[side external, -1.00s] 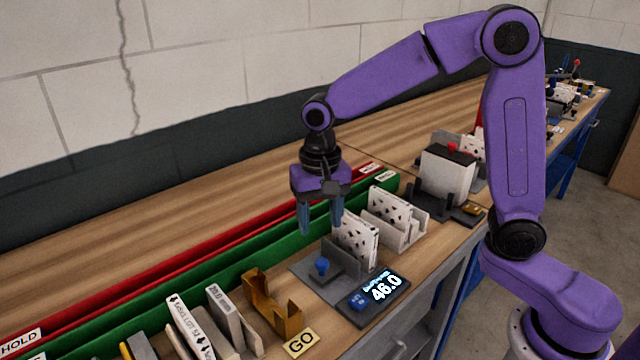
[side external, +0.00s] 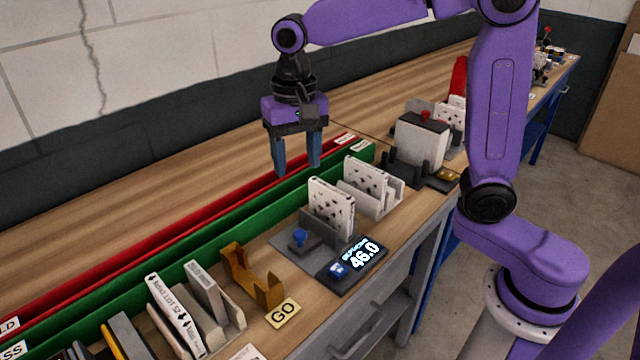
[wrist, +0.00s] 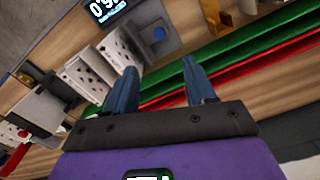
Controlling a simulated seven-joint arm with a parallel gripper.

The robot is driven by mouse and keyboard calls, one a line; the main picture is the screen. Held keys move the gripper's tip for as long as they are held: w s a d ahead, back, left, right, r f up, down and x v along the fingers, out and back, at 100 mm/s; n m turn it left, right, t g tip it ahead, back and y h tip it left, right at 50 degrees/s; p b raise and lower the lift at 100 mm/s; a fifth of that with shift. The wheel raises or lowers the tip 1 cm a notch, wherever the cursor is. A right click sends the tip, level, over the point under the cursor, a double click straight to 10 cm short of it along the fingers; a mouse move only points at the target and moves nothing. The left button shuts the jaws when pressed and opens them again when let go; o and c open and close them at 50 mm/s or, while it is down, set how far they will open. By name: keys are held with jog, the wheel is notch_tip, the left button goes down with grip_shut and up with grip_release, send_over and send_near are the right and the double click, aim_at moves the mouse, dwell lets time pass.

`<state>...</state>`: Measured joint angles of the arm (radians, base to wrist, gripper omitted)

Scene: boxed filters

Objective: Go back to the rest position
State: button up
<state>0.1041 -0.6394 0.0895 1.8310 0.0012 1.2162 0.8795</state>
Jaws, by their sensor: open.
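My gripper (side external: 298,168) is open and empty. In the side view it hangs in the air, fingers down, above the green and red channels at the back of the bench. In the wrist view its two blue fingers (wrist: 163,95) are spread with nothing between them. A white filter with dark marks (side external: 331,205) stands upright in the grey fixture, beside a display reading 46.0 (side external: 364,255). My gripper is apart from it, higher and to the left.
More filters stand in a holder (side external: 372,190). The green channel (side external: 190,232) and red channel (side external: 150,235) run along the bench. A brass-coloured bracket (side external: 250,278), a GO card (side external: 284,313) and several boxes (side external: 174,315) are at the front left. A white block unit (side external: 421,143) stands farther right.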

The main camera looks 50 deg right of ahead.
jog(key=s+d+f+n, duration=0.2)
jog(key=s+n, duration=0.3)
jog(key=s, duration=0.3)
jog(key=s+d+f+n, duration=0.2)
jog(key=s+d+n, duration=0.2)
jog(key=s+n, duration=0.2)
jog(key=s+d+f+n, duration=0.3)
jog(key=s+n, duration=0.2)
jog(key=s, duration=0.5)
jog(key=shift+d+n, duration=0.2)
jog(key=shift+n, duration=0.1)
